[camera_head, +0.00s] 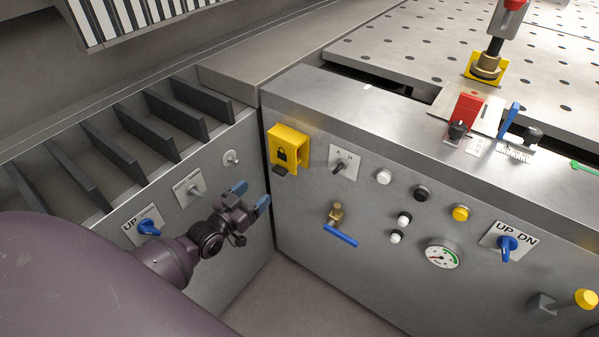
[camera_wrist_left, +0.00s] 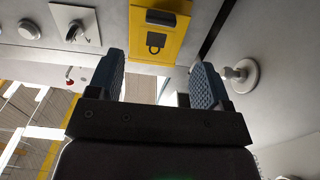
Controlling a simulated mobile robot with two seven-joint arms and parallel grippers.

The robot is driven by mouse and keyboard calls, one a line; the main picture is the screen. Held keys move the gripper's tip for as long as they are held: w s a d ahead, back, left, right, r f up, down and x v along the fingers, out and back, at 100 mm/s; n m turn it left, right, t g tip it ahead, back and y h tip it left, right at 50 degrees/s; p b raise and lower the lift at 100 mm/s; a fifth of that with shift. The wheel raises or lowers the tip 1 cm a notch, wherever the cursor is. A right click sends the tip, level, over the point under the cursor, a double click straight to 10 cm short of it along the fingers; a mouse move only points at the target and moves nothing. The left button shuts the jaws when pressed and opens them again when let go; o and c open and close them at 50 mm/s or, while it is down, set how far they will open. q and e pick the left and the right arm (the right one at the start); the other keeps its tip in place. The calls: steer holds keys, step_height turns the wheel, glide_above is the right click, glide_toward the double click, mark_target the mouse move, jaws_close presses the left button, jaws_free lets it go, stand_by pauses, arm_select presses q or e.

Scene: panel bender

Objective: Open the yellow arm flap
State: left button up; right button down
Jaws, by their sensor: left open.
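The yellow flap (camera_head: 284,148) with a black padlock mark sits on the upper left of the grey front panel. It hangs down, with a dark tab (camera_head: 279,170) at its lower edge. My left gripper (camera_head: 251,195) is open and empty, below and left of the flap and apart from it. In the left wrist view the yellow flap (camera_wrist_left: 141,43) shows beyond the two blue fingertips, with its dark tab (camera_wrist_left: 161,18) at the top. The open left gripper (camera_wrist_left: 158,78) has nothing between its fingers. My right gripper is not in view.
Beside the flap are an A/H switch (camera_head: 343,163), a white button (camera_head: 383,176) and a brass valve with blue lever (camera_head: 341,238). A side panel at left carries a round knob (camera_head: 232,158) and a blue switch (camera_head: 148,227). The space before the flap looks clear.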

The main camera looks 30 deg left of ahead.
mark_target(277, 172)
arm_select(q)
steer(key=w, duration=0.5)
steer(key=w+b, duration=0.1)
steer(key=w, duration=0.2)
steer(key=shift+w+d, duration=0.2)
steer(key=shift+d, duration=0.1)
steer(key=shift+w, duration=0.95)
steer(key=shift+r, duration=0.1)
